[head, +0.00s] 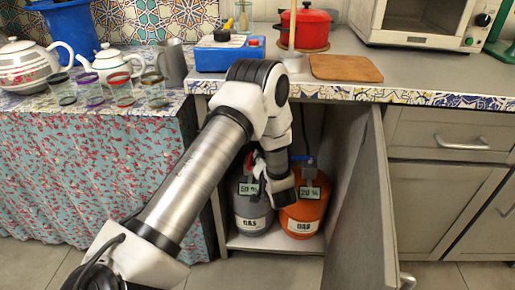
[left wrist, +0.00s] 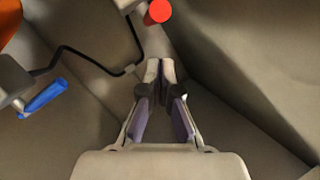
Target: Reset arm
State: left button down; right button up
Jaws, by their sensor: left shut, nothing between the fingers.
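My left arm reaches from the lower left across to the open cabinet under the counter. My left gripper (head: 280,182) is inside the cabinet opening, in front of the gas cylinders, and partly hides them. In the left wrist view my left gripper (left wrist: 160,72) is shut, its fingertips together with nothing between them. A grey gas cylinder (head: 252,212) labelled 50 % stands on the left and an orange gas cylinder (head: 304,214) labelled 20 % on the right. A blue valve handle (left wrist: 43,97) and a red knob (left wrist: 159,11) show in the left wrist view, apart from the fingers.
The cabinet door (head: 362,215) stands open to the right of the arm. Above are a blue stove (head: 226,55), a red pot (head: 305,28), a wooden board (head: 345,68) and a microwave (head: 415,22). Teapots and several glasses stand on the cloth-covered table (head: 85,180) at left.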

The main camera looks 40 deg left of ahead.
pick_arm(q)
jog(key=s+a+p+v, duration=0.1)
jog(key=v, duration=0.9)
jog(key=shift+s+r, duration=0.25)
jog(key=shift+s, duration=0.1)
pick_arm(e)
notch_tip(320, 180, up, 3)
jog(key=shift+w+d+r, duration=0.1)
